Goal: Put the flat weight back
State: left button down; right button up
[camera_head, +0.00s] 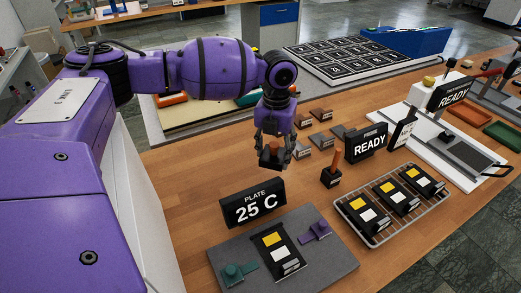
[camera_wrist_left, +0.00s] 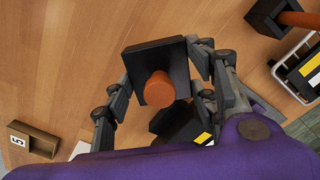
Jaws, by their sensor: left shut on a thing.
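My left gripper (camera_head: 271,150) is shut on a dark flat weight (camera_head: 269,160) with an orange-brown round handle. In the left wrist view the weight (camera_wrist_left: 178,52) shows as a dark square block with its handle (camera_wrist_left: 159,90) between the fingers (camera_wrist_left: 160,88). It appears to be held above the bare wood of the table; the exact gap cannot be told. A second dark weight (camera_head: 331,179) with an upright orange-brown handle stands on the table to the right of the gripper. It also shows at the top right of the left wrist view (camera_wrist_left: 266,14). My right gripper is in neither view.
A "PLATE 25 C" sign (camera_head: 252,203) stands behind a grey plate (camera_head: 327,262) bearing a black cassette and two clamps. A wire rack (camera_head: 352,218) holds three cassettes. A READY sign (camera_head: 368,143) and several small labelled blocks (camera_head: 320,115) stand behind. Bare wood lies left of the gripper.

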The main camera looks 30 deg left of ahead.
aim_at(275, 145)
pick_arm(q)
jog(key=shift+w+f, duration=0.1)
jog(key=shift+f, duration=3.1)
jog(key=shift+f, duration=0.2)
jog(key=c, duration=0.7)
grip_release()
jog(key=shift+f, duration=0.1)
jog(key=shift+c, duration=0.2)
notch_tip(275, 145, up, 12)
jog(key=shift+r, duration=0.25)
jog(key=shift+f, duration=0.1)
